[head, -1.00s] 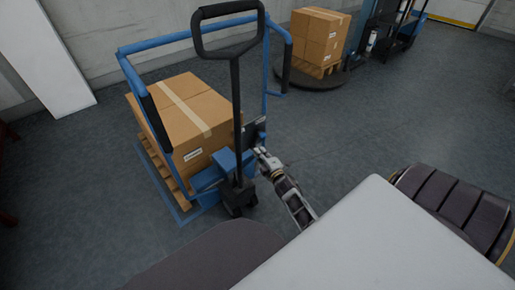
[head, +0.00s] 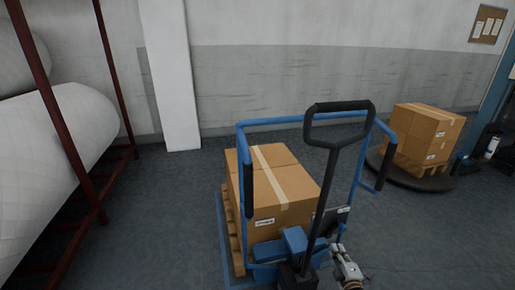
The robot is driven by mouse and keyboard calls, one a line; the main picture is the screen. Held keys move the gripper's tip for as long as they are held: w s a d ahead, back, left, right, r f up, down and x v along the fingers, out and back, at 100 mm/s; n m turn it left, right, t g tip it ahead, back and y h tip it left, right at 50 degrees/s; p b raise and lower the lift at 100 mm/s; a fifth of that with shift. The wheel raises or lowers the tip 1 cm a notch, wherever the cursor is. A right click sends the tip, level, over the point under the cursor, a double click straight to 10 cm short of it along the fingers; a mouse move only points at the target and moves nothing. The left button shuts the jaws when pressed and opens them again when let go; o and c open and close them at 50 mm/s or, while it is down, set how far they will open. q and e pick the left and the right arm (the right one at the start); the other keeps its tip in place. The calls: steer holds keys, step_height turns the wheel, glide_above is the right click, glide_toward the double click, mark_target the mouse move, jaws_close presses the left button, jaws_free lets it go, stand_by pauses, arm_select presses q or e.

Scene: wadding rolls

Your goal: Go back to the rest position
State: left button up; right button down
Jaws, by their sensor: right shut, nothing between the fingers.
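My right gripper (head: 342,254) shows at the bottom of the head view, close to the lower right side of a blue pallet truck (head: 293,240). Its fingers are shut with nothing between them. I cannot tell from this view whether it touches the truck's frame. My left gripper is out of view.
The blue truck with its black handle (head: 340,107) carries a taped carton stack (head: 285,200) on a pallet. Another carton stack (head: 425,135) stands on a round dark platform (head: 412,178) at right. White rolls (head: 50,150) lie in a red rack (head: 85,180) at left. Floor between is clear.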

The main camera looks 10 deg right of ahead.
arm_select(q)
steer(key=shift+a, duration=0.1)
